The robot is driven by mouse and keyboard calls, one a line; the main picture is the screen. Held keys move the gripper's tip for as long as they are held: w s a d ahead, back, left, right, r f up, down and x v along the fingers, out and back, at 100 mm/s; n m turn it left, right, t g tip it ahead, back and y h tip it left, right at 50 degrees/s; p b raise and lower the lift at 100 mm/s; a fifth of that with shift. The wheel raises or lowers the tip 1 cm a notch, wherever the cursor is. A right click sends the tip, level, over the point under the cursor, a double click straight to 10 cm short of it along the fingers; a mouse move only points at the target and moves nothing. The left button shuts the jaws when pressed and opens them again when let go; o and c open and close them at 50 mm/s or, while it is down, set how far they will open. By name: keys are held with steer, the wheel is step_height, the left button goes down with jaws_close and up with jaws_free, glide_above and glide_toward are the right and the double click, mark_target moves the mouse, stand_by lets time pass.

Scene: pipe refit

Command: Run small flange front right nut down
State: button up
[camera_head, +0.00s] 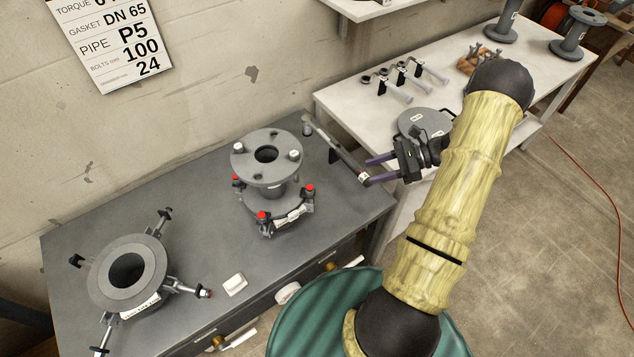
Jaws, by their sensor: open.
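The smaller flanged spool (267,157) stands upright on the grey bench, with a round top flange and a dark bore. Around its lower flange are dark nut and stud pieces with red tops, one at the front right (309,191) and one at the front (263,217). My gripper (368,171) is open, with purple fingers pointing left, to the right of the spool and apart from it. A long dark tool like a wrench (335,147) slants down toward the fingertips.
A larger flange (98,283) with several studs around it sits on the bench (212,238) at left. A white block (235,284) lies near the front edge. A white table (350,97) at right holds a grey disc (424,121), bolts and spools.

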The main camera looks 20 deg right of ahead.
mark_target(312, 188)
steer(key=shift+a, duration=0.2)
steer(key=p+x, duration=0.5)
steer(key=x, duration=1.2)
steer(key=shift+a+f, duration=0.1)
jaws_close()
